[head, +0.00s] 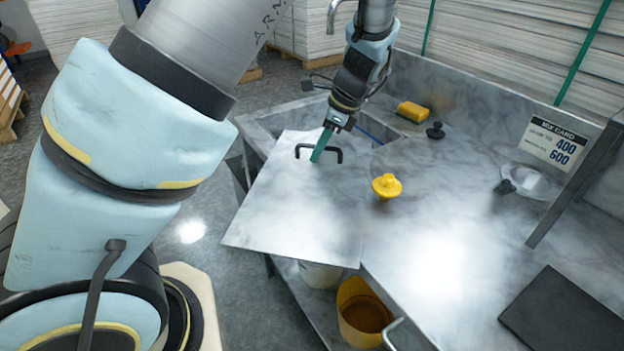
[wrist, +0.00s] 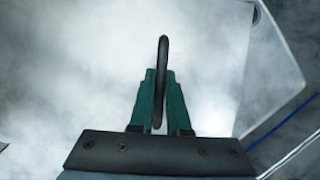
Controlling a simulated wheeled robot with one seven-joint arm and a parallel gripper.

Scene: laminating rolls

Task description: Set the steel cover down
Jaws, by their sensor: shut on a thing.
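The steel cover (head: 290,210) is a flat, roughly square sheet with a black loop handle (head: 339,155). My gripper (head: 319,152) has green fingers shut on that handle. In the wrist view the fingers (wrist: 160,95) close on both sides of the handle (wrist: 163,60), and the cover (wrist: 90,60) fills most of the picture. The cover hangs over the front left part of the steel bench and sticks out past its front edge. It hides part of the sink opening (head: 262,125). I cannot tell whether it touches the bench.
A yellow knob-like piece (head: 387,186) stands just right of the cover. A yellow sponge (head: 413,112) and a black stopper (head: 435,131) lie behind. A yellow bucket (head: 362,312) sits below. A dark mat (head: 567,312) lies front right. The bench middle (head: 450,220) is clear.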

